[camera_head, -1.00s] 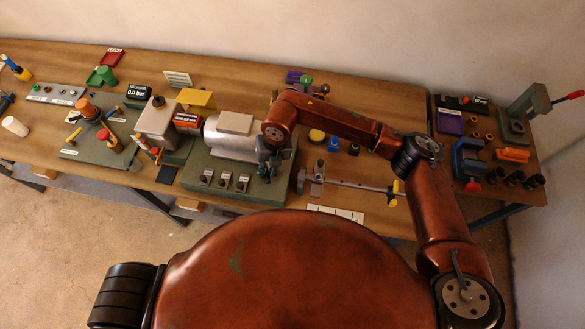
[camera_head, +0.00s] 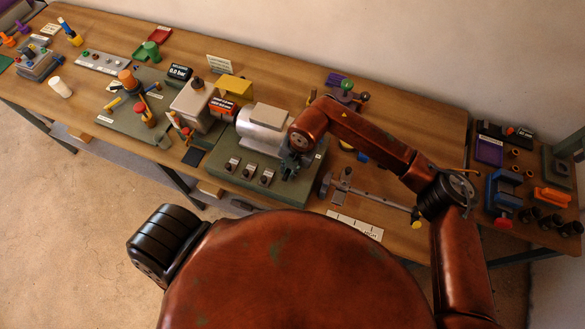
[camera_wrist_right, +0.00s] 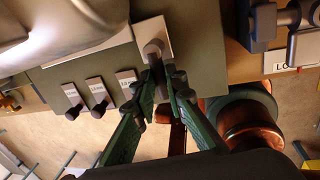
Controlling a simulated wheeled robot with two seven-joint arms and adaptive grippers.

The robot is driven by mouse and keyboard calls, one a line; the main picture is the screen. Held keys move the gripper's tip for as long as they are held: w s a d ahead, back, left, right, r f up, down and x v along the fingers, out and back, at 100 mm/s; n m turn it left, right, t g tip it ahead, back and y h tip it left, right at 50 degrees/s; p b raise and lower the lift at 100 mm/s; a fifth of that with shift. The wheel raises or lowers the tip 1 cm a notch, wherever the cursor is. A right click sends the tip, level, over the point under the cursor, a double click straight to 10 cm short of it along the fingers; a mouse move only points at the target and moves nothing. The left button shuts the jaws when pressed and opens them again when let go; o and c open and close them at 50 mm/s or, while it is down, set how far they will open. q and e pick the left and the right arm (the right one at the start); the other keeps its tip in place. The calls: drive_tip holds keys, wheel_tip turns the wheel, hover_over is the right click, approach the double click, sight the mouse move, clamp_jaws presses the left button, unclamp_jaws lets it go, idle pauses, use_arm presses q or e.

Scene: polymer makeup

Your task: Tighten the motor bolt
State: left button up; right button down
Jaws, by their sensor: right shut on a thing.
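The motor (camera_head: 262,125) is a pale grey cylinder with a flat box on top, fixed on a green base (camera_head: 225,150). My right gripper (camera_head: 292,167) reaches down at the base's right end. In the right wrist view, the fingers of this gripper (camera_wrist_right: 163,82) converge on a dark bolt (camera_wrist_right: 154,50) that stands on a white plate (camera_wrist_right: 152,30). They are shut on it, low on its shank. Three more small dark bolts (camera_wrist_right: 98,95) sit on labelled plates along the base's front edge. My left gripper is out of view.
A bar tool (camera_head: 370,197) and a white marked strip (camera_head: 355,226) lie right of the motor base. A blue clamp (camera_head: 503,186) is on the right-hand table.

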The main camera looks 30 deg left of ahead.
drive_tip(key=shift+w+a+r, duration=0.1)
drive_tip(key=shift+r, duration=0.05)
drive_tip(key=c, duration=2)
unclamp_jaws()
drive_tip(key=shift+o, duration=0.2)
wheel_tip(320, 180, up, 12)
drive_tip(key=d, duration=0.2)
drive_tip(key=shift+d+f, duration=0.2)
drive_tip(key=shift+d, duration=0.05)
